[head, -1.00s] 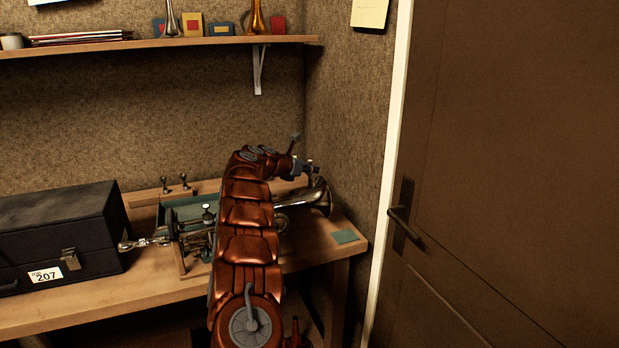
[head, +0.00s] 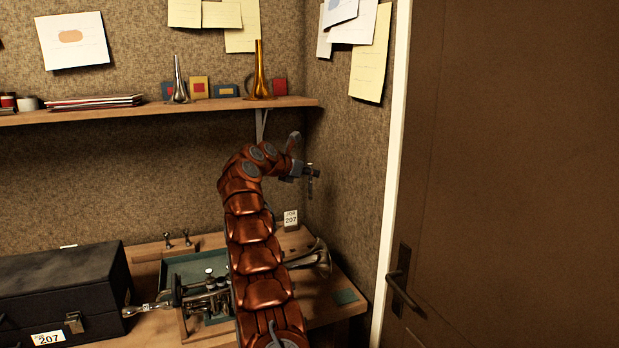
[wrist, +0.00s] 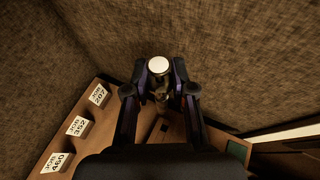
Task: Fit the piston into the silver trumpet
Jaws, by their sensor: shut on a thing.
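My gripper (head: 311,176) is high above the back right of the bench, near the wall corner. In the wrist view my gripper (wrist: 160,90) is shut on the piston (wrist: 158,68), whose pale round top stands between the fingers. The piston shows small and dark in the head view (head: 311,186), and its lower end is hard to make out. The silver trumpet lies on the bench, with its valves (head: 213,284) at a wooden stand and its bell (head: 318,260) to the right. My arm hides its middle.
A black case (head: 60,295) stands at the left. A green tray (head: 190,265) lies behind the trumpet. Job cards (wrist: 99,95) stand at the bench's back edge. A shelf (head: 150,108) with horn parts hangs above. A door (head: 500,170) is at the right.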

